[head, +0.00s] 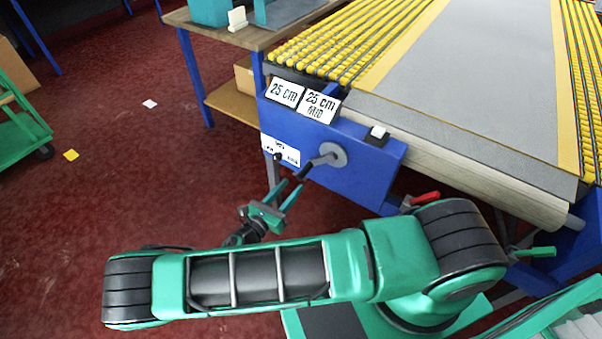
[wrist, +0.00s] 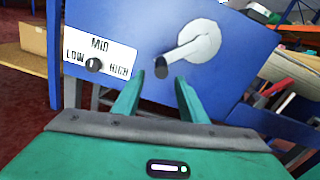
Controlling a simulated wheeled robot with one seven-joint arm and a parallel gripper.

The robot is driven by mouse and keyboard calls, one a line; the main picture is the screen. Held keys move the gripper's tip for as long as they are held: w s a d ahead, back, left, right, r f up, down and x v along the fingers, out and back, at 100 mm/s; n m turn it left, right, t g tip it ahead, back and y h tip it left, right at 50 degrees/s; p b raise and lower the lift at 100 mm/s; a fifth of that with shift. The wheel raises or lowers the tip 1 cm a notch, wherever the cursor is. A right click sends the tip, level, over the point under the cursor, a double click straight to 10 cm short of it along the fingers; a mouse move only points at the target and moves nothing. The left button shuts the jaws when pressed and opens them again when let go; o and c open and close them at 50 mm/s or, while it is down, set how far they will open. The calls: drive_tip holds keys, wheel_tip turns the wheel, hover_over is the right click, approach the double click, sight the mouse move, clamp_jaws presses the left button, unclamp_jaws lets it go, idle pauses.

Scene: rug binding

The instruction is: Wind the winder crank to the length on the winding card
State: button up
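The winder crank shows in the head view as a grey hub (head: 335,153) with an arm reaching left to a dark handle (head: 304,173), on a blue housing (head: 365,180). In the wrist view the crank's hub (wrist: 203,38) is right of centre and its dark handle (wrist: 161,68) points toward me. My gripper (head: 288,190) is open and empty; in the wrist view its two fingers (wrist: 157,86) stand on either side of the handle's line, with the handle end just beyond the tips. Two white cards on the housing read "25 cm" (head: 285,93) and "25 cm MID" (head: 320,106).
A white dial plate with LOW, MID and HIGH (wrist: 112,50) and a black knob (wrist: 93,65) sits left of the crank. A white-topped switch (head: 377,133) is on the housing's top right. A red handle (head: 425,198) is lower right. Red floor (head: 110,190) is open at left.

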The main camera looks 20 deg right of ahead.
sight(304, 173)
drive_tip(key=x, duration=0.8)
drive_tip(key=shift+d, duration=0.25)
drive_tip(key=shift+c, duration=0.4)
clamp_jaws()
drive_tip(key=shift+w+a+r, duration=0.25)
drive_tip(key=shift+w+r, duration=0.15)
drive_tip(key=shift+r, duration=0.05)
